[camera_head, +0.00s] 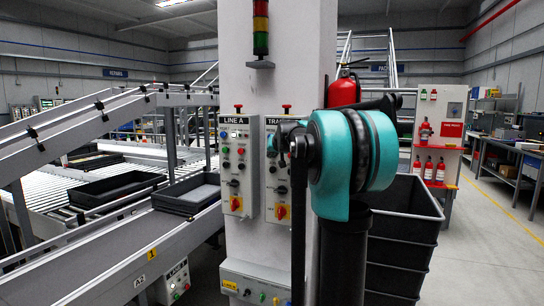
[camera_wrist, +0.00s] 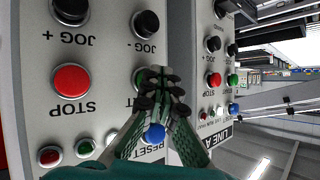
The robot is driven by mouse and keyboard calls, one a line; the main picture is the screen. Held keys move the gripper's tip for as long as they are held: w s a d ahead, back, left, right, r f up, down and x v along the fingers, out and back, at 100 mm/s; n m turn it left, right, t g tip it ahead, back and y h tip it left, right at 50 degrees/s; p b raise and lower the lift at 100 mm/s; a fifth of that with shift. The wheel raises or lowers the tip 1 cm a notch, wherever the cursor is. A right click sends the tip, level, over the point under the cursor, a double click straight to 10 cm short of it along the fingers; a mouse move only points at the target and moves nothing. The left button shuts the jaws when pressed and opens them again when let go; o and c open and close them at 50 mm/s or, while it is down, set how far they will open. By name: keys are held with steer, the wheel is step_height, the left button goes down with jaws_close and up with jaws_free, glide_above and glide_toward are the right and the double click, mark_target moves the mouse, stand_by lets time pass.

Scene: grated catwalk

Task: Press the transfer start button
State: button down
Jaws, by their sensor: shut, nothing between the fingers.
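The transfer panel (camera_head: 277,205), its label cut off after "TRA", is on the white column, partly hidden by my arm. In the wrist view the panel (camera_wrist: 100,60) is seen upside down. The green start button (camera_wrist: 139,77) shows only as a sliver behind my fingertips, with the end of its label below. My gripper (camera_wrist: 158,76) is shut and empty, its fingertips over that button. I cannot tell if they touch it. The red stop button (camera_wrist: 70,81) is to the left. The blue reset button (camera_wrist: 154,133) shows between the fingers.
The LINE A panel (camera_head: 237,160) with its own buttons is close beside, also at right in the wrist view (camera_wrist: 214,70). Black jog buttons (camera_wrist: 145,23) sit above. A dark bin (camera_head: 405,230) stands right of the column, a conveyor (camera_head: 110,260) left.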

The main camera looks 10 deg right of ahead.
steer(key=shift+w+d, duration=0.25)
steer(key=shift+w, duration=0.1)
stand_by(0.5)
stand_by(0.3)
steer(key=shift+s+a, duration=0.75)
steer(key=shift+s, duration=0.25)
